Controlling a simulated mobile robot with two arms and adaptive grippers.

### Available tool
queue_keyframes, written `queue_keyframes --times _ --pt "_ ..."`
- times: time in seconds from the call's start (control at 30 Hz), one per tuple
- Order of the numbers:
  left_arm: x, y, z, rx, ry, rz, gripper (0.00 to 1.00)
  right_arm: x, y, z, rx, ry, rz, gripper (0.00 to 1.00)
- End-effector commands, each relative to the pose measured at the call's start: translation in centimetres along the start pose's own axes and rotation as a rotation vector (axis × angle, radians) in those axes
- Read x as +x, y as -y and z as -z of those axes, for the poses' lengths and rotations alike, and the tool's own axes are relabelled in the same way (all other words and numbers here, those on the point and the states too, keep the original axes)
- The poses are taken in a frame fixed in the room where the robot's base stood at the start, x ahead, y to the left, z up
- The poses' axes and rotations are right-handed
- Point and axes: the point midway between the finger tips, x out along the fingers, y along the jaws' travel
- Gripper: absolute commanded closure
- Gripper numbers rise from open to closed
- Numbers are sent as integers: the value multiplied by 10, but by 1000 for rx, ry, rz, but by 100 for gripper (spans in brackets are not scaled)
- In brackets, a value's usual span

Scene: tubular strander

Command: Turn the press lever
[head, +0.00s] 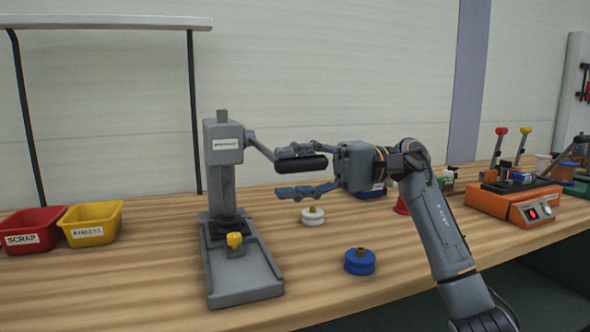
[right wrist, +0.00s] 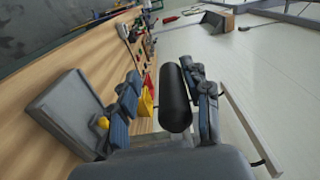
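The grey arbor press (head: 222,165) stands on the wooden bench at the left of the head view. Its press lever (head: 262,147) slopes down to the right and ends in a black handle (head: 302,164). My right gripper (head: 284,173) comes from the right with its fingers spread, one above and one below the handle. In the right wrist view the black handle (right wrist: 174,98) lies between the two fingers, close beside one and clear of the other. I cannot tell whether that finger touches it. A yellow piece (head: 235,240) sits on the press base. My left gripper is not in view.
A red bin (head: 32,240) and a yellow bin (head: 92,236) stand left of the press. A white spool (head: 313,219) and a blue spool (head: 359,266) sit on the bench to its right. An orange device (head: 515,212) is farther right.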

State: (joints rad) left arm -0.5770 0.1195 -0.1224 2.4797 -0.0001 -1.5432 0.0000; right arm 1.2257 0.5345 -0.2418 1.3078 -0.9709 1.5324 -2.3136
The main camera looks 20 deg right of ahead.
Motion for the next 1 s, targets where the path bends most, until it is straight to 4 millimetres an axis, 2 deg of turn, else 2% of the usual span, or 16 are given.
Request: queue_keyframes --times 0.37,0.47,0.8,1.0 --pt "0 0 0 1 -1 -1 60 -7 4 0 -4 -3 6 53" --pt "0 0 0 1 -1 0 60 -21 4 0 -4 -4 7 53" --pt "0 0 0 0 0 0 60 -92 3 0 -3 -5 6 53" --pt "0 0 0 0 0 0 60 -116 2 0 -3 -2 5 53"
